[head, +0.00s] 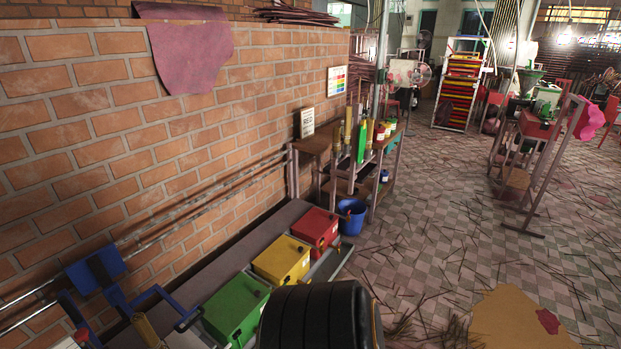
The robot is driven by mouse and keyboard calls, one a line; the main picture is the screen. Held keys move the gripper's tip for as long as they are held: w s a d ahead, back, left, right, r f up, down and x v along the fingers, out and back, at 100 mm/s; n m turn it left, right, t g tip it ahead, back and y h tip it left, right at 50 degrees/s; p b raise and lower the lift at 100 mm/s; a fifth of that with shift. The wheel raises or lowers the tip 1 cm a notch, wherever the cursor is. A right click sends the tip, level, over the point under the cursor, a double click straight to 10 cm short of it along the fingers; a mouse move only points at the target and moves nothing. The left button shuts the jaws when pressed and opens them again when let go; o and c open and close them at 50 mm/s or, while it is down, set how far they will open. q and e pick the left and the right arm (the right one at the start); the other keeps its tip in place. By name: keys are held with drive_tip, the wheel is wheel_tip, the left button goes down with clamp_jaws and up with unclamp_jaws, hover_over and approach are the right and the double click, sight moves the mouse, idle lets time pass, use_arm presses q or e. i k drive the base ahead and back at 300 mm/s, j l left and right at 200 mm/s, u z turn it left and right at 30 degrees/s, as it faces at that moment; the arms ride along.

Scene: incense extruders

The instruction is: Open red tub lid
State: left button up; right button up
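The red tub (317,228) is a box at the far end of a row of coloured tubs along the brick wall. Its flat red top looks shut, with a small dark fitting on the right side. The yellow tub (281,260) stands nearer to me, and the green tub (235,307) is nearer still. Both also look closed. Neither of my grippers shows in the head view.
A blue bucket (351,216) stands just behind and right of the red tub. A wooden bench (323,142) with bottles and jars is beyond it. The brick wall (110,130) bounds the left. Tiled floor (440,200) with scattered sticks lies to the right.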

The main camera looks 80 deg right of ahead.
sight(316, 223)
drive_tip(key=z, duration=2.7)
drive_tip(key=i+l+u, duration=0.1)
drive_tip(key=u, duration=0.35)
drive_tip(key=i+l+u, duration=0.15)
drive_tip(key=u, duration=0.3)
drive_tip(key=i+l+u, duration=0.1)
drive_tip(key=l, duration=0.25)
drive_tip(key=i+l+u, duration=0.15)
drive_tip(key=i+l, duration=0.15)
drive_tip(key=i+l+u, duration=0.1)
drive_tip(key=l, duration=0.35)
drive_tip(key=i+l+u, duration=0.1)
drive_tip(key=i+l, duration=0.15)
drive_tip(key=l, duration=0.15)
drive_tip(key=i+l+u, duration=0.15)
drive_tip(key=l, duration=0.25)
drive_tip(key=i+l+u, duration=0.1)
drive_tip(key=l, duration=0.3)
drive_tip(key=i+l+u, duration=0.1)
drive_tip(key=l, duration=0.35)
